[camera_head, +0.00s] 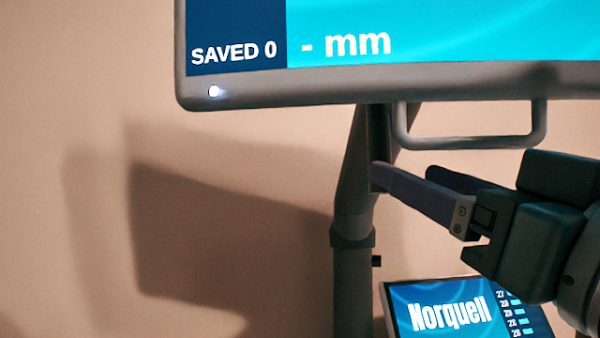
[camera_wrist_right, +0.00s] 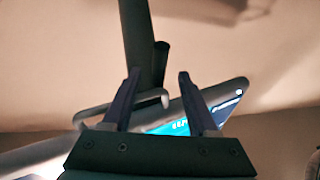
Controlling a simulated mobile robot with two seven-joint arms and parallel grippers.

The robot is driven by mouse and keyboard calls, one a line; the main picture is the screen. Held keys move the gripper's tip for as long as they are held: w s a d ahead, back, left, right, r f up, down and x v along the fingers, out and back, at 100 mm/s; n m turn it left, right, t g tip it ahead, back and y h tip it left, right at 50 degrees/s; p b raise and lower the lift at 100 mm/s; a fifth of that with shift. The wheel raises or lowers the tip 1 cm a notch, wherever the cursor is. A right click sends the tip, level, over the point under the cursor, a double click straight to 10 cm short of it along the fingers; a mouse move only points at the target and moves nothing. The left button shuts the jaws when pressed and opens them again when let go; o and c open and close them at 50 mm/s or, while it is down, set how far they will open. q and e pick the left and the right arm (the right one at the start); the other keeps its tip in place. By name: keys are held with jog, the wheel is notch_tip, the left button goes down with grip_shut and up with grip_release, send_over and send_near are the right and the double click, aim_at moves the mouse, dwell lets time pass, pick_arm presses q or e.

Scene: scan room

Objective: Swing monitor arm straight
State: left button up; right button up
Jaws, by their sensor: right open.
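A large monitor (camera_head: 420,85) with a cyan screen fills the top of the head view, and it also shows in the right wrist view (camera_wrist_right: 236,88). A grey U-shaped handle (camera_head: 475,141) hangs under its lower edge. The grey monitor arm (camera_head: 353,215) rises behind and below the monitor. My right gripper (camera_head: 402,172) is open, below the handle, with its fingertips close to the arm in the picture. In the right wrist view the handle (camera_wrist_right: 150,96) passes near the open fingers. I cannot tell whether anything touches. My left gripper is not in view.
A smaller tilted screen (camera_head: 450,308) reading "Norquell" stands at the lower middle right, below my right gripper. A plain beige wall (camera_head: 80,80) lies behind, with shadows on it. The left side is free of objects.

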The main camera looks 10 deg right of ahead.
jog(key=p+x, duration=0.1)
jog(key=x, duration=0.6)
jog(key=shift+f, duration=0.1)
grip_shut()
dwell(1.2)
